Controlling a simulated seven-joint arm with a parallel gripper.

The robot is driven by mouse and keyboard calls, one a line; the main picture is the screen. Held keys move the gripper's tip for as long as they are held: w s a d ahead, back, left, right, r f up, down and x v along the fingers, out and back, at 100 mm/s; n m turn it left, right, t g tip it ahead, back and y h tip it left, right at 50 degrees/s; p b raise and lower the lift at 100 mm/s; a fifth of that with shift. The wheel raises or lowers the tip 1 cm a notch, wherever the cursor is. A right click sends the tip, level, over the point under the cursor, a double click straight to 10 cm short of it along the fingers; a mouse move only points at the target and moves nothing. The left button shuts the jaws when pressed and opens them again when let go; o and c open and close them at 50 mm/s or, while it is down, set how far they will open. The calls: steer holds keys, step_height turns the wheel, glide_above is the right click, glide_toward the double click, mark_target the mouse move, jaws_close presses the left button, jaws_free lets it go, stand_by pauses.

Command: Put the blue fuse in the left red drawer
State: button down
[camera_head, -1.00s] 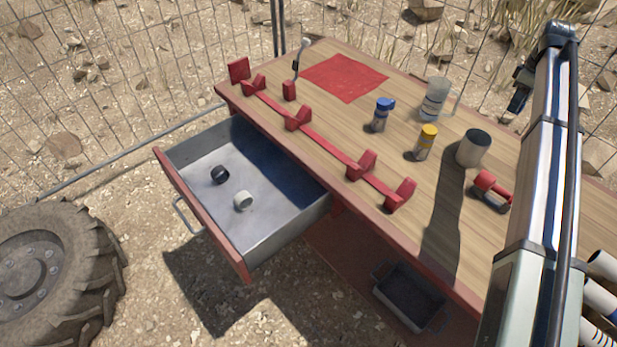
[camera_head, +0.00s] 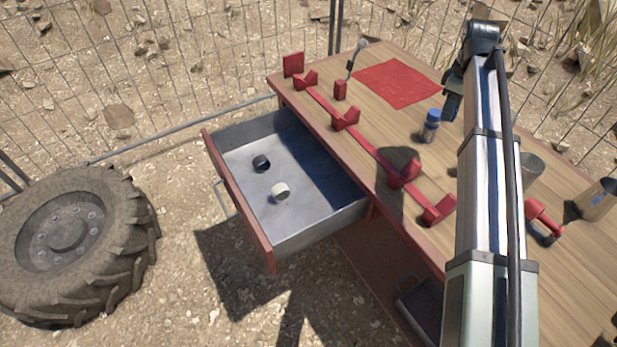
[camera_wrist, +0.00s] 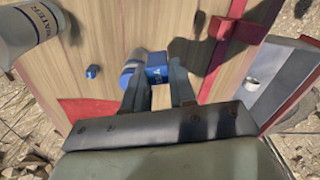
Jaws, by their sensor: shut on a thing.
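I cannot tell whether the fuse touches the table. The red-fronted drawer (camera_head: 240,205) on the left is pulled open. It holds a dark ring (camera_head: 261,162) and a white ring (camera_head: 281,191).
A red rail with raised brackets (camera_head: 346,119) runs between fuse and drawer. A red cloth (camera_head: 398,84) lies behind. A water bottle (camera_wrist: 30,30) and a small blue piece (camera_wrist: 93,71) show beside the fuse. A red clamp-like item (camera_head: 543,215) lies right.

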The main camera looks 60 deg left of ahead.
steer(key=s+a+n, duration=0.2)
steer(key=s+a, duration=0.2)
steer(key=s, duration=0.7)
steer(key=s+a+n, duration=0.1)
steer(key=s+a, duration=0.4)
steer(key=s, duration=0.6)
steer(key=n, duration=0.3)
glide_above(298, 219)
step_height(298, 219, down, 21)
steer(key=shift+f, duration=5.75)
steer(key=shift+f, duration=0.15)
steer(key=c, duration=0.9)
jaws_free()
step_height(298, 219, up, 12)
steer(key=shift+d+r, duration=0.1)
steer(key=shift+r, duration=0.05)
